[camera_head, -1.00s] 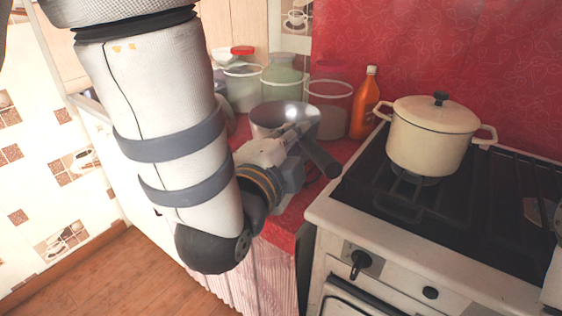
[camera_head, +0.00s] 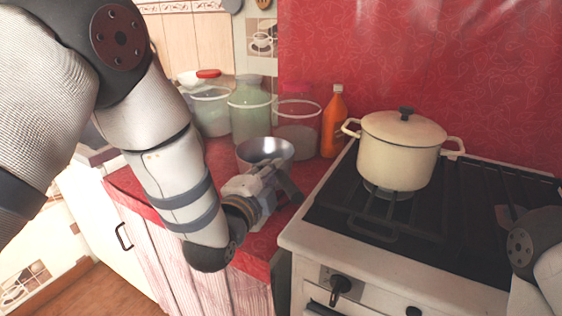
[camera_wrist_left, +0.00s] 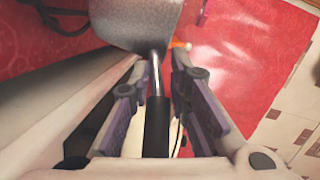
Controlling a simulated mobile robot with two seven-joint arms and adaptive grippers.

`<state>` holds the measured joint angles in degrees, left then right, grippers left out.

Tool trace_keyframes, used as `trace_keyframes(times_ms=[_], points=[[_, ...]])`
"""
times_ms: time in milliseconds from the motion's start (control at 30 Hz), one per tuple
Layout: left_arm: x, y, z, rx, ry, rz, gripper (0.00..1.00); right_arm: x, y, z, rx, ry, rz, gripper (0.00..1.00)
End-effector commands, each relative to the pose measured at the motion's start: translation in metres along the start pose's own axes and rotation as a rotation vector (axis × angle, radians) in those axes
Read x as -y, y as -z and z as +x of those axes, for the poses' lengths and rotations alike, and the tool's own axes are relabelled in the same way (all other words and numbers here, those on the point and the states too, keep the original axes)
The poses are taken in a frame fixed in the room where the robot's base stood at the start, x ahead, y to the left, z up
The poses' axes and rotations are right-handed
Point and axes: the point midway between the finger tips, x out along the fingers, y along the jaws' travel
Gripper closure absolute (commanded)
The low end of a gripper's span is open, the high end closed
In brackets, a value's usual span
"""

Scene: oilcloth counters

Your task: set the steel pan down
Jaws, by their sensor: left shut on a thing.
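The steel pan (camera_head: 265,149) is at the red counter (camera_head: 222,160), in front of the jars and left of the stove. My left gripper (camera_head: 268,178) is shut on its dark handle (camera_head: 291,187). In the left wrist view, the handle (camera_wrist_left: 157,125) runs between the two fingers of the gripper (camera_wrist_left: 158,85), and the grey pan body (camera_wrist_left: 135,18) shows beyond them over red surface. The pan looks upright, with its open top up. Its underside is hidden, so I cannot tell whether it touches the counter. My right gripper is not in view.
Several jars (camera_head: 250,112) and an orange bottle (camera_head: 334,125) stand behind the pan against the wall. A cream lidded pot (camera_head: 398,152) is on the stove (camera_head: 345,215) to the right. Red counter is bare left of the pan.

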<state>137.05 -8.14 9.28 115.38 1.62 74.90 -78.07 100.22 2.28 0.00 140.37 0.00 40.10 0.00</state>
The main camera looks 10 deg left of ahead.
Motion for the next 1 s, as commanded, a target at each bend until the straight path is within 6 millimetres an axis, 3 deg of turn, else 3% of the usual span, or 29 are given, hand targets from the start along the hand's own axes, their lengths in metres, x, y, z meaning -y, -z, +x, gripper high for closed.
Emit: trace_keyframes(times_ms=[167,400,800,833,900,1000], points=[[-0.001,-0.006,0.010,-0.004,0.019,0.001,1.00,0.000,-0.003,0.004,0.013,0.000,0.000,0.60],[-0.036,-0.018,0.017,-0.002,0.014,0.002,1.00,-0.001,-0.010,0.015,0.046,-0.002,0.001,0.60],[-0.036,-0.018,0.018,-0.004,0.022,0.004,1.00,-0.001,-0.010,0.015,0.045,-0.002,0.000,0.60],[-0.039,-0.019,0.017,-0.002,0.012,0.002,0.76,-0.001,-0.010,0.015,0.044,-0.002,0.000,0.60],[-0.039,-0.019,0.017,-0.002,0.012,0.002,0.62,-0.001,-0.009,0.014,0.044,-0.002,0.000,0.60],[-0.039,-0.019,0.017,-0.002,0.012,0.001,0.62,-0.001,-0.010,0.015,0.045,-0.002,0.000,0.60]])
